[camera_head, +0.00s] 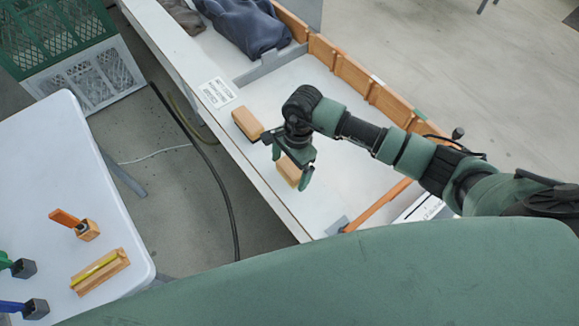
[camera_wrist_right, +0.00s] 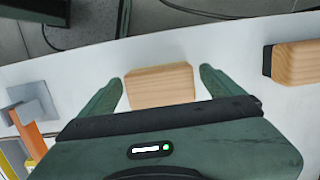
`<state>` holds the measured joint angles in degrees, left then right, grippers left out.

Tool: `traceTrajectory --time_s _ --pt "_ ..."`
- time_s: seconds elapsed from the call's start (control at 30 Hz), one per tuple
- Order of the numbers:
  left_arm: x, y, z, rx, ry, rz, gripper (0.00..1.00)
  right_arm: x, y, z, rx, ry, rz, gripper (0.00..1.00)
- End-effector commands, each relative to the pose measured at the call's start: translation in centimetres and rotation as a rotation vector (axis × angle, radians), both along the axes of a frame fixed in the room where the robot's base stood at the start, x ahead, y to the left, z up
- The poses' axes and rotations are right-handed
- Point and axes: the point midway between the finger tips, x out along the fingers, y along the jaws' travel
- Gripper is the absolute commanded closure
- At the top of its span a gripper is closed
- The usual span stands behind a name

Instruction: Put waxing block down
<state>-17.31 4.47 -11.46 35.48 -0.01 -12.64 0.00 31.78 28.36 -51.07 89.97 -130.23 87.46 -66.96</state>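A plain wooden block (camera_head: 287,171) lies on the white bench, partly hidden by my right gripper (camera_head: 291,165). In the right wrist view this block (camera_wrist_right: 159,86) sits between the two green fingers, with a narrow gap on each side. My right gripper (camera_wrist_right: 160,76) is open around it and does not visibly touch it. A second wooden block (camera_head: 247,123) with a dark face lies on the bench to the left; it also shows at the right of the wrist view (camera_wrist_right: 298,63). I cannot tell for certain which block is the waxing block. My left gripper is not in view.
The white bench (camera_head: 268,195) has a wooden rim (camera_head: 352,75) at the back, a paper label (camera_head: 217,92) and dark cloth (camera_head: 243,25). A separate white table (camera_head: 50,175) at left holds a wooden piece with a yellow strip (camera_head: 100,270) and several handled tools. Crates stand at upper left.

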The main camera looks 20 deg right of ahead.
Motion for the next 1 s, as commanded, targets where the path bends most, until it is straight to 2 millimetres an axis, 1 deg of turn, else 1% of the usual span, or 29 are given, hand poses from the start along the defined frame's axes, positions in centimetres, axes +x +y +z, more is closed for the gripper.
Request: traceTrajectory --time_s 0.2,0.3,0.37,0.47,0.7,0.8,0.9,1.0 --pt "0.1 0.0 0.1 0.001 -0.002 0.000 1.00 0.0 0.0 0.1 0.000 0.000 0.000 0.06" --pt "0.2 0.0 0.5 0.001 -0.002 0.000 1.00 0.0 0.0 0.5 0.001 0.000 0.000 0.06" --pt "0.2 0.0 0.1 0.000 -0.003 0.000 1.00 0.2 -0.1 0.7 0.001 -0.004 -0.001 0.06" --pt "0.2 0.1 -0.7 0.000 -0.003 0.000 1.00 0.3 -0.3 2.2 0.001 -0.008 0.002 0.06" --pt "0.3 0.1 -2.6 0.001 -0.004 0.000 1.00 0.6 -1.1 7.4 0.000 -0.008 0.001 0.06" --pt "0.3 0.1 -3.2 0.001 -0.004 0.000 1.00 0.7 -1.4 9.3 0.000 -0.005 0.000 0.06" --pt "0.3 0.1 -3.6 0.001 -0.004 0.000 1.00 0.7 -1.5 10.7 0.000 -0.003 0.001 0.06" --pt "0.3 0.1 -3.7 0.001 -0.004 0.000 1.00 0.7 -1.7 11.6 0.001 -0.002 0.000 0.06"
